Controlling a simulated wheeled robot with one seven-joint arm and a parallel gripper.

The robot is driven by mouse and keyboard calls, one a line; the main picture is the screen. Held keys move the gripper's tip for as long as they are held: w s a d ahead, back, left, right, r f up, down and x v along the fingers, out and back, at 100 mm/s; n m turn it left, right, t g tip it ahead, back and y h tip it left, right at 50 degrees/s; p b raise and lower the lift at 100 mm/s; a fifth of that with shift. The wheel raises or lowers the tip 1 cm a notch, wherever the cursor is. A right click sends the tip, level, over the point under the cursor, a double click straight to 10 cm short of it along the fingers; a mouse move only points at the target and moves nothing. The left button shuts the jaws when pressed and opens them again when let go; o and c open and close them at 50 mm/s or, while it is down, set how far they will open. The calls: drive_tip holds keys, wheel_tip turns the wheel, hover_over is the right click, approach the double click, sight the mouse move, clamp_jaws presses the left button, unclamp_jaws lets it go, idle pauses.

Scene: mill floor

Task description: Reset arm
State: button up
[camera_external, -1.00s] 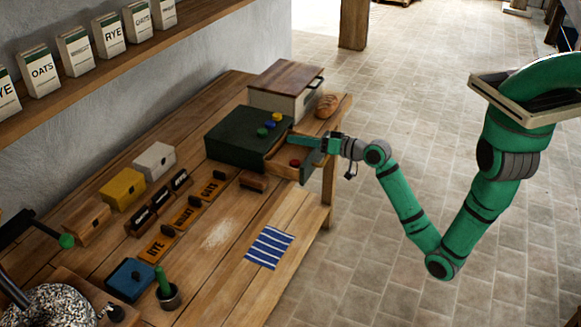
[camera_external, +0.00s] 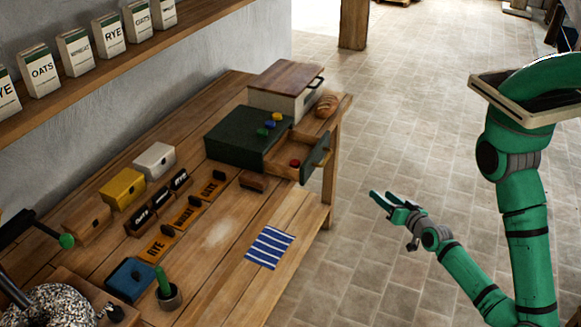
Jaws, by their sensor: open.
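My gripper (camera_external: 388,200) is open and empty. It hangs in the air over the tiled floor, to the right of the wooden workbench (camera_external: 225,232) and apart from it. My green arm bends down at the right of the view, and its lowest part runs past the bottom edge. The dark green drawer box (camera_external: 225,140) stands on the bench with its drawer (camera_external: 316,158) pulled out. A red round object lies in the drawer. Blue, green and yellow round pieces sit on top of the box.
A white bread box (camera_external: 283,98) with a wooden lid and a loaf (camera_external: 327,105) stand at the bench's far end. The floor around my gripper is clear.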

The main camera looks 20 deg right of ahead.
drive_tip(key=s+d+n+h, duration=0.1)
drive_tip(key=s+d+n, duration=0.2)
drive_tip(key=s+d, duration=0.6)
drive_tip(key=s, duration=0.5)
drive_tip(key=shift+s+r+g+h, duration=0.25)
drive_tip(key=shift+r+g+h, duration=0.05)
drive_tip(key=shift+c, duration=0.7)
